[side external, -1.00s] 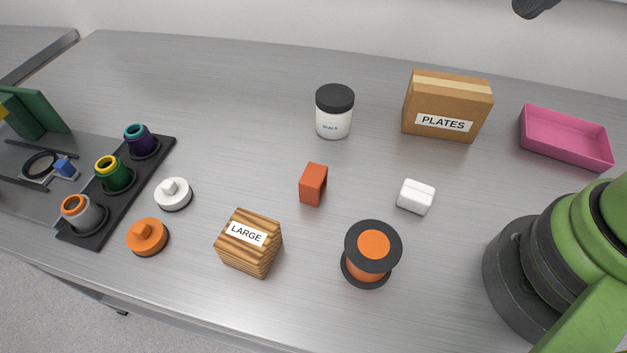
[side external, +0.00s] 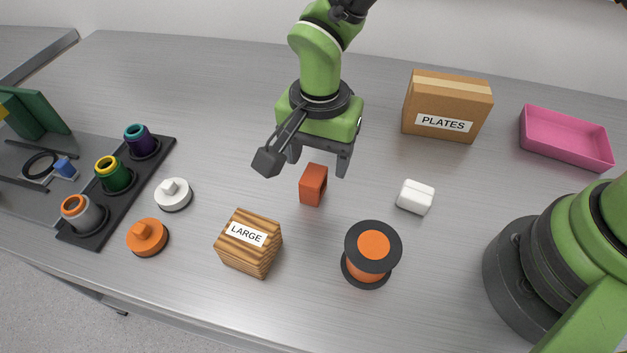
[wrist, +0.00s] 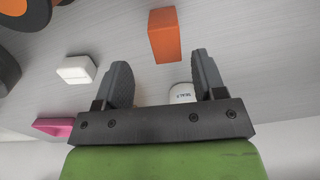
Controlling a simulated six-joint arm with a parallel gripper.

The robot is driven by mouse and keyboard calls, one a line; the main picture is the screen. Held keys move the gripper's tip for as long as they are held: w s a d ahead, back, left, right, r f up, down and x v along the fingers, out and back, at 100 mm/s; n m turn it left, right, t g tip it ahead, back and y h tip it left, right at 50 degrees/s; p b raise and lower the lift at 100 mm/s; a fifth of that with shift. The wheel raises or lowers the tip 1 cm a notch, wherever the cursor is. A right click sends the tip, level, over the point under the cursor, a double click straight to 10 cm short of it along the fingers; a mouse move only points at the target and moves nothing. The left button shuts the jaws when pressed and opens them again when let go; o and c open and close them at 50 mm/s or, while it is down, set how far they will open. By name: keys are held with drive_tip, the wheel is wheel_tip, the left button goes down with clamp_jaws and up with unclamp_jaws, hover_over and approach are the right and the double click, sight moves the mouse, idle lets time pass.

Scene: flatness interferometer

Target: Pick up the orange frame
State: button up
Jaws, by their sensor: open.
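An upright reddish-orange block (side external: 313,186) stands on the metal bench near the middle in the side view. I take it as the orange frame, but cannot tell whether it is hollow. In the wrist view it shows as an orange block (wrist: 165,36) just beyond the fingertips, roughly between their lines. My gripper (side external: 318,161) is open, behind and above the block in the side view, with nothing between its fingers. It also shows in the wrist view (wrist: 161,72).
A wood-grain LARGE block (side external: 248,245), a black-and-orange spool (side external: 374,246) and a white block (side external: 415,197) stand around it. An orange knobbed disc (side external: 147,237) and a rack (side external: 91,236) with coloured-rim pots are left. A PLATES box (side external: 447,106) and pink tray (side external: 565,137) are behind right.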

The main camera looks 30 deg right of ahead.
sight(314, 174)
drive_tip(key=f, duration=0.7)
drive_tip(key=shift+w+a, duration=0.25)
drive_tip(key=c, duration=1)
